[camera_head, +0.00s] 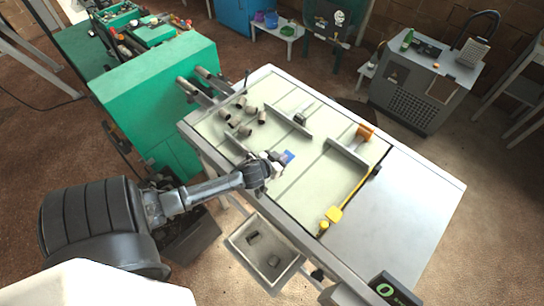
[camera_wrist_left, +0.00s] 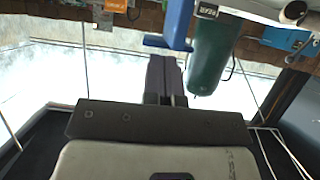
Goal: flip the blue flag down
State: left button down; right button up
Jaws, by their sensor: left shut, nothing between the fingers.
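The blue flag (camera_head: 289,156) is a small blue piece on the pale table top, right beside the tip of my left gripper (camera_head: 275,162). My gripper partly hides it, and I cannot tell whether the two touch. In the left wrist view a blue part with an upright piece and a flat foot (camera_wrist_left: 177,24) stands just beyond the fingertips; it looks like the flag. The left fingers (camera_wrist_left: 163,62) are shut together with nothing between them. My right gripper is in neither view.
Low divider rails (camera_head: 290,123) cross the top. A tray (camera_head: 243,247) hangs below the near edge. The right metal surface (camera_head: 400,210) is clear.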

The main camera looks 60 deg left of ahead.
pick_arm(q)
notch_tip(320, 180, up, 5)
jog(key=p, duration=0.4)
jog(key=shift+f+p, duration=0.15)
jog(key=shift+p, duration=0.25)
jog(key=s+d+r+b, duration=0.1)
jog(key=s+d+r, duration=0.1)
jog(key=s+r, duration=0.4)
jog(key=shift+s+d+r+b, duration=0.15)
jog(key=shift+s+r+b, duration=0.1)
jog(key=shift+b, duration=0.1)
